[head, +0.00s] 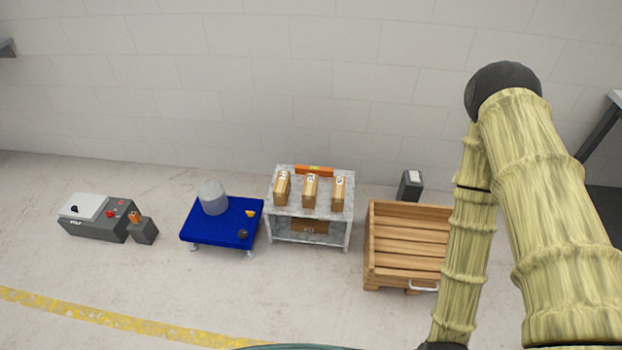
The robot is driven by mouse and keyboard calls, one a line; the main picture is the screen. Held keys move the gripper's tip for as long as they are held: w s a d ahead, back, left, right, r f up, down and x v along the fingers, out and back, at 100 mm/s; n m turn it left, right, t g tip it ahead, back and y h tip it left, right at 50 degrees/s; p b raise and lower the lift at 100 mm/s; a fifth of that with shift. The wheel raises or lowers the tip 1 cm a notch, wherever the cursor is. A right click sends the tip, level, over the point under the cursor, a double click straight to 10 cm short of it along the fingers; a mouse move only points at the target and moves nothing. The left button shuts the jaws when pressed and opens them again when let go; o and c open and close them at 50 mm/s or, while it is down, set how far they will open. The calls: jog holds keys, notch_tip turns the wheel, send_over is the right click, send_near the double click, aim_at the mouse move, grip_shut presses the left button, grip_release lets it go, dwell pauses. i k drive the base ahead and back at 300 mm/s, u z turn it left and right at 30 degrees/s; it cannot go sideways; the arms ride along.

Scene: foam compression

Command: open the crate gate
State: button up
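The wooden crate (410,244) stands on the floor right of centre, near the back wall. It is made of light brown slats and appears empty in the part that shows. A pale handle (424,286) is at its lower front edge; I take this to be on the gate, but the gate's own outline is not clear. My arm covers the right side of the crate. My gripper is not in view; the arm runs down past the lower edge of the picture, in front of the crate's right side.
A grey table (347,215) with several brown boxes stands left of the crate. A blue cart (225,232) and a dark control box (117,215) are further left. A small dark box (410,185) is behind the crate. The floor in front is clear, with a yellow line (110,316).

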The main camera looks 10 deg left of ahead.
aim_at(413, 281)
jog(key=z, duration=0.9)
